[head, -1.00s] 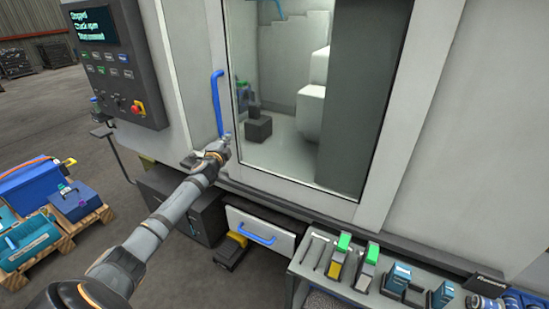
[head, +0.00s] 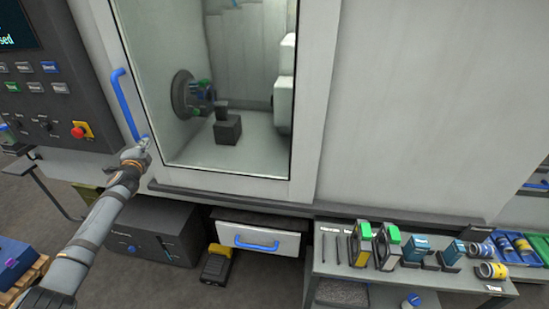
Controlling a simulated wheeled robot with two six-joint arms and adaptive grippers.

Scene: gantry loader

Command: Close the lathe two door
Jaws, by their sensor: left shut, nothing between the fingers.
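The lathe door (head: 300,130) is a light grey panel with a large window, and its left edge is close beside the dark control panel (head: 60,100). No open gap shows at that edge. A blue upright bar handle (head: 125,103) is on the door's left side. Through the window I see a chuck (head: 186,95) and a dark block. My left gripper (head: 143,145) is shut and empty at the handle's lower end; I cannot tell if it touches. The end of the control panel's screen text reads "sed". My right gripper is not in view.
Below the door are a dark cabinet (head: 153,237), a drawer with a blue handle (head: 258,240) and a yellow-black pedal (head: 216,263). A grey bench (head: 400,283) with tools and holders stands at the lower right. A bent support arm is at the left.

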